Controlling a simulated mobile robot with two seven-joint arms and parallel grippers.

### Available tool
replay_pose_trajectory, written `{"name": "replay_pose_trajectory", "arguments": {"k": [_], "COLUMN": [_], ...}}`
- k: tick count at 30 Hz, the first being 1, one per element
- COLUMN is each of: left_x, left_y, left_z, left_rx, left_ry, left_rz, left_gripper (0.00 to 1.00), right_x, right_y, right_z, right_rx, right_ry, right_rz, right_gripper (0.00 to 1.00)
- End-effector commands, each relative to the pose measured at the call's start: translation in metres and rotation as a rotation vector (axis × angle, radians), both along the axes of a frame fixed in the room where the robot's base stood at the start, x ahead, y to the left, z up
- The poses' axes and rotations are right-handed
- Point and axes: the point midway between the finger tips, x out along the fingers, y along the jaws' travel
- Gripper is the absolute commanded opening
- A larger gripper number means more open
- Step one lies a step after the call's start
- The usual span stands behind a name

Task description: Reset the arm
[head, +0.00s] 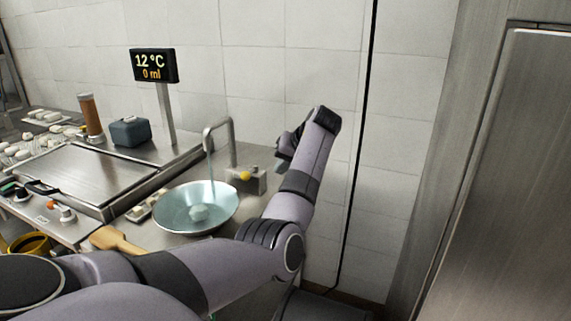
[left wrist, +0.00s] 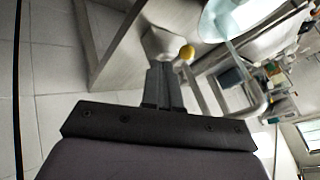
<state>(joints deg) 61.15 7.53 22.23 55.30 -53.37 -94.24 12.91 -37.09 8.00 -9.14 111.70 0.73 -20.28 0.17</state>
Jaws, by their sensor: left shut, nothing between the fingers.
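My left arm comes in from the lower left of the head view and bends up at the elbow. My left gripper (head: 281,163) is raised beside the tap, in front of the tiled wall, and is partly hidden by my own wrist. In the left wrist view the two dark fingers (left wrist: 163,72) are together with nothing between them. They point toward the tap's yellow knob (left wrist: 187,52), which also shows in the head view (head: 244,175). My right gripper is in neither view.
A metal tap (head: 232,150) stands behind a round glassy basin (head: 174,219). A steel griddle (head: 95,172), a grey box (head: 130,132) and a brown cylinder (head: 91,114) are at left. A steel cabinet (head: 510,180) stands at right.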

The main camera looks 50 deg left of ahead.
Motion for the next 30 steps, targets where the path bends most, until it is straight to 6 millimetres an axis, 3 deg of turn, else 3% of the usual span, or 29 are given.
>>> {"name": "replay_pose_trajectory", "arguments": {"k": [8, 16, 20, 23, 30], "left_x": [-0.001, -0.001, 0.0, 0.0, -0.01], "left_y": [-0.011, -0.01, -0.01, -0.014, -0.044], "left_z": [0.013, 0.002, -0.03, -0.065, -0.148], "left_rx": [0.001, 0.011, 0.05, 0.091, 0.151], "left_ry": [-0.001, 0.002, -0.002, -0.011, -0.053], "left_rz": [0.0, -0.021, -0.096, -0.196, -0.47], "left_gripper": [0.0, 0.0, 0.0, 0.0, 0.0], "right_x": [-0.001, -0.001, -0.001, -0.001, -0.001], "right_y": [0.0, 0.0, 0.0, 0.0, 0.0], "right_z": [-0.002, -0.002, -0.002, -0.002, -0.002], "right_rx": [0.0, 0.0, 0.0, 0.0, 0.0], "right_ry": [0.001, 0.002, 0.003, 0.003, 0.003], "right_rz": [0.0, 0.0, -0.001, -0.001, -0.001], "right_gripper": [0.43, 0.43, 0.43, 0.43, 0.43]}}
